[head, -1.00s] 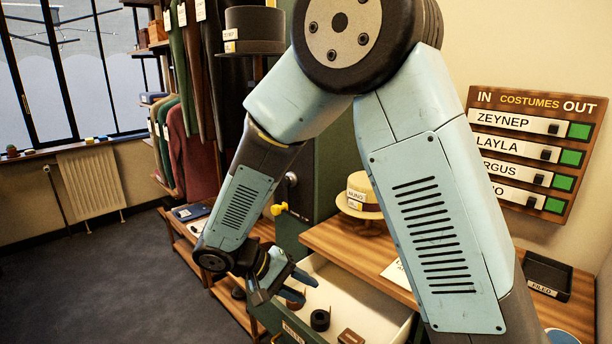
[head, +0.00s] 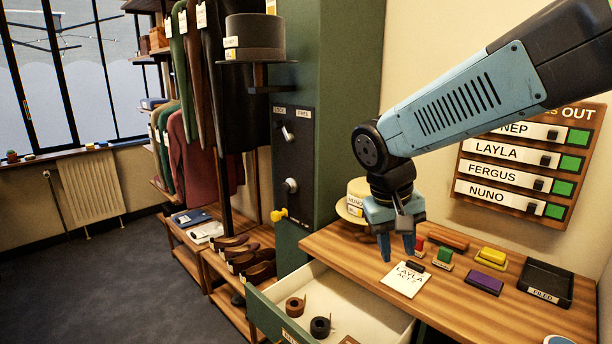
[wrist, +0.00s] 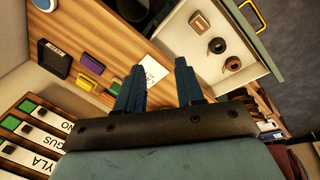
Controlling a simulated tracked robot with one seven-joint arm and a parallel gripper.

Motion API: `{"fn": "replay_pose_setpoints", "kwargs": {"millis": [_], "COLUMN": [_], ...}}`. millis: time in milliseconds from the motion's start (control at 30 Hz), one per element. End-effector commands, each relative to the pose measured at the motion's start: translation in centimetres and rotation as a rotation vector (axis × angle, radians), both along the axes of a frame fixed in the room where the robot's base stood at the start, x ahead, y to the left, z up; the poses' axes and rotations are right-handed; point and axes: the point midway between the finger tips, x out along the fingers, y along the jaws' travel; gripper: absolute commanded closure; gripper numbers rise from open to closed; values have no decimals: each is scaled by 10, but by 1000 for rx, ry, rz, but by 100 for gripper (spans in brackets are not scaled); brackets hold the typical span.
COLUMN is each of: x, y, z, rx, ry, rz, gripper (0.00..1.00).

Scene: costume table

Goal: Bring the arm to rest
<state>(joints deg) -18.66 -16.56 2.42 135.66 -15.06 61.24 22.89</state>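My gripper (head: 398,250) hangs from my raised arm above the wooden table, fingers pointing down, near the white LAYLA card. In the wrist view the two blue fingers (wrist: 157,90) stand apart with nothing between them, so it is open and empty. The table top (head: 440,310) is below it. The LAYLA card (head: 405,280) lies on the table with a dark stamp-like block at its top edge.
An open drawer (head: 375,318) holds rolls of tape. Coloured blocks and a black FILED tray (head: 545,282) are on the table. A straw hat (head: 357,195) stands beside the green cabinet (head: 345,100). The IN/OUT board (head: 520,165) hangs on the wall behind my arm.

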Motion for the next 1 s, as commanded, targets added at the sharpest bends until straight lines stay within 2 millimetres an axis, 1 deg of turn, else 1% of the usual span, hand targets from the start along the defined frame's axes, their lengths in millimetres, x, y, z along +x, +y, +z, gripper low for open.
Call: {"fn": "replay_pose_setpoints", "kwargs": {"millis": [33, 200, 500, 733, 1000], "x": [-6, -23, -56, -71, -73], "y": [-9, -29, -58, -67, -68], "z": [7, 25, 52, 62, 64], "rx": [28, 110, 213, 242, 245], "ry": [-28, -115, -298, -391, -406], "rz": [-12, -24, -39, -37, -36], "gripper": [63, 63, 63, 63, 63]}}
